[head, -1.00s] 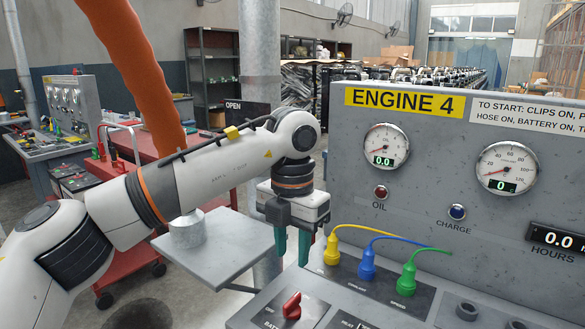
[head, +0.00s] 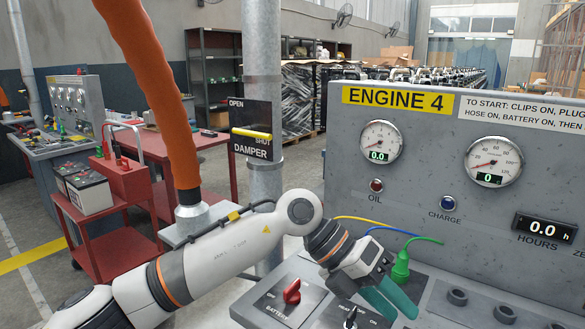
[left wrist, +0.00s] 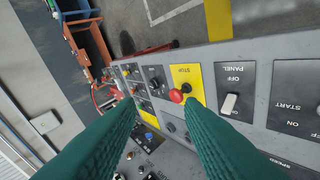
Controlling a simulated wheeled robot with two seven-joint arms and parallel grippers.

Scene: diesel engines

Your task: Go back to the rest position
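My left gripper (head: 398,308) is in front of the Engine 4 panel (head: 400,210), low and right of centre in the head view. Its two teal fingers point down and to the right over the console. In the left wrist view the fingers (left wrist: 155,115) stand apart with nothing between them. Beyond them are a red stop button (left wrist: 176,96) on a yellow plate and a white panel switch (left wrist: 229,103). My right gripper is in neither view.
A green plug (head: 401,268) stands close beside my left gripper. My arm hides the yellow and blue plugs; their cables show. A red battery switch (head: 292,291) is left of the gripper. The damper lever (head: 252,134) is on a pole behind. A red cart (head: 105,215) stands left.

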